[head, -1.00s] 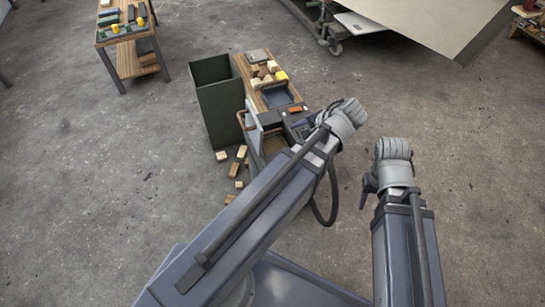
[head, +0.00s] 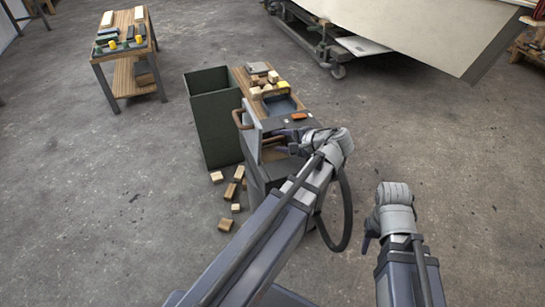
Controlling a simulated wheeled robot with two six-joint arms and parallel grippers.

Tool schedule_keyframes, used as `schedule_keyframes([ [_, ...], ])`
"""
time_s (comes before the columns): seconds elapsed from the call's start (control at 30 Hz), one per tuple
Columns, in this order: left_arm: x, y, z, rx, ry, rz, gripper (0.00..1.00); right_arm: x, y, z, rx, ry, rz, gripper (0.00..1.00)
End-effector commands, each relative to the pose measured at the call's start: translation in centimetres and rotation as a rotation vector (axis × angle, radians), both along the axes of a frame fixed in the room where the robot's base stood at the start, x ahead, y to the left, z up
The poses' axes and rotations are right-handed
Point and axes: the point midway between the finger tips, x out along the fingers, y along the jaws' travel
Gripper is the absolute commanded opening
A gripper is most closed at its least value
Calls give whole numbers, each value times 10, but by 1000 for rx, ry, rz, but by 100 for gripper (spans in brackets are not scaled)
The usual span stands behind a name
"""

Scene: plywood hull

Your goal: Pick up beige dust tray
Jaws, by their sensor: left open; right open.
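I cannot make out the beige dust tray for certain. A flat grey-beige piece (head: 257,68) lies at the far end of the wooden bench top. A tan surface (head: 273,153) shows low at the near end of the bench, by a pale panel, partly hidden by my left arm. My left gripper (head: 288,136) is open over the near end of the bench, small and partly hidden by its wrist; I see nothing held in it. My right gripper (head: 368,232) is open and empty over bare floor, to the right of the bench.
The bench bears a dark blue tray (head: 281,105), several wooden blocks (head: 272,77) and an orange piece (head: 299,116). A dark green bin (head: 213,118) stands left of it. Loose blocks (head: 230,191) lie on the floor. A table (head: 125,55) stands back left. Floor at right is clear.

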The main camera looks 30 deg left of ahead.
Motion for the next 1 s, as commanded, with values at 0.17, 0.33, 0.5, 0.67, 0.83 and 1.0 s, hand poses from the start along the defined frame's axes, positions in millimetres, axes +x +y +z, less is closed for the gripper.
schedule_keyframes([
  [0.17, 3, 15, -13, -2, 0, 3, 52, 0, 0, -13, 0, 0, -3, 50],
  [0.33, 4, 20, -13, -2, 0, 1, 52, 0, 0, -13, 0, 0, -4, 50],
  [0.5, 5, 28, -23, -2, 0, 3, 52, 0, 0, -23, 0, -1, -5, 50],
  [0.67, 7, 46, -39, -2, 0, 3, 52, 0, 0, -39, 0, -2, -6, 50],
  [0.83, 11, 61, -44, -2, 0, 2, 52, 0, 0, -44, 1, -2, -5, 50],
  [1.0, 11, 61, -43, -2, 1, 0, 52, 0, 0, -42, 1, -2, -5, 50],
])
